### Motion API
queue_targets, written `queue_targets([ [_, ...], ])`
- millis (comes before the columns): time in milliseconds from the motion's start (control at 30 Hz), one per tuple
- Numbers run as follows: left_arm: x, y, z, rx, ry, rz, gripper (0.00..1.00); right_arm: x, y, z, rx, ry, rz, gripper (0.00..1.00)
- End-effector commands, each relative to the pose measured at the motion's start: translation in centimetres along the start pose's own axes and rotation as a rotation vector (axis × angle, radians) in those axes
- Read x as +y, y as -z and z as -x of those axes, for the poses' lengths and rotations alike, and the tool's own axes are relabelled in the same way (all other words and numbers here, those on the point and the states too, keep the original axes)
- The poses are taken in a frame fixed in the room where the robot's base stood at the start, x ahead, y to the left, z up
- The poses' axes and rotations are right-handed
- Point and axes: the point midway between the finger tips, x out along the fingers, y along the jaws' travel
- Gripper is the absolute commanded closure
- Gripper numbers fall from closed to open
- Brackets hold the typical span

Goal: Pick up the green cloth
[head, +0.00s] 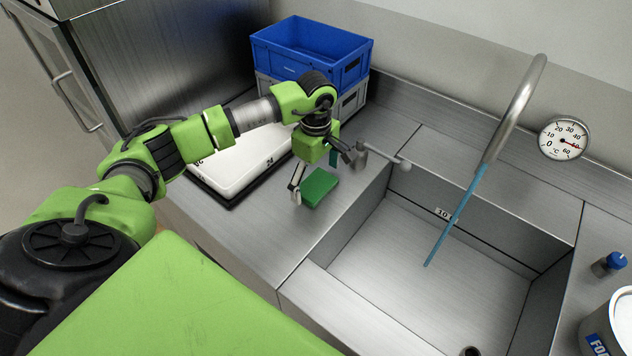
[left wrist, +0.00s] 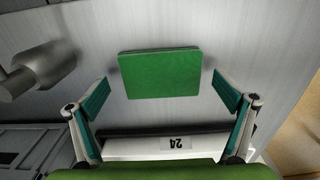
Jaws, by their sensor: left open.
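The green cloth (head: 318,188) lies flat on the steel counter, between the white container and the sink. It looks like a small folded rectangle. In the left wrist view the cloth (left wrist: 160,74) is in the upper middle, ahead of and between the fingertips. My left gripper (head: 312,176) is over the counter at the cloth, with its fingers spread wide. In the left wrist view the left gripper (left wrist: 163,88) is open and empty, with a teal-padded finger on each side. The cloth is apart from both fingers there. My right gripper is in neither view.
A sink (head: 420,262) with a tap (head: 517,108) and blue water stream lies right of the cloth. A white container (head: 238,160) on a dark base and stacked crates (head: 312,50) stand near my left arm. A grey fitting (head: 385,158) is close to the gripper.

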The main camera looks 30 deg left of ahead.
Motion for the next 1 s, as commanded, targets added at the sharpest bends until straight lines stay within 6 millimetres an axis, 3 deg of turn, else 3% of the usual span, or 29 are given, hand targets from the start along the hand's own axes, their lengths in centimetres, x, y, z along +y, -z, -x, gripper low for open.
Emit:
queue_targets([
  [200, 0.0, 0.0, -0.1, 0.0, -0.001, 0.0, 0.04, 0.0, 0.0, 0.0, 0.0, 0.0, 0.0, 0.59],
  [333, 0.0, 0.0, -0.1, 0.0, -0.001, 0.0, 0.38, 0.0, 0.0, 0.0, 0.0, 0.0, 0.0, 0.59],
  [367, 0.0, 0.0, -0.1, 0.0, -0.001, 0.0, 0.42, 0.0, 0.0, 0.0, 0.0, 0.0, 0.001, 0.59],
  [767, 0.0, 0.0, 0.0, 0.001, -0.001, 0.0, 0.42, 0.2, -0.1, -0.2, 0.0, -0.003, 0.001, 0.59],
  [1000, 0.2, 0.0, 2.2, 0.001, -0.008, 0.0, 0.42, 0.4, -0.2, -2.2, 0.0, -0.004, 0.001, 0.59],
])
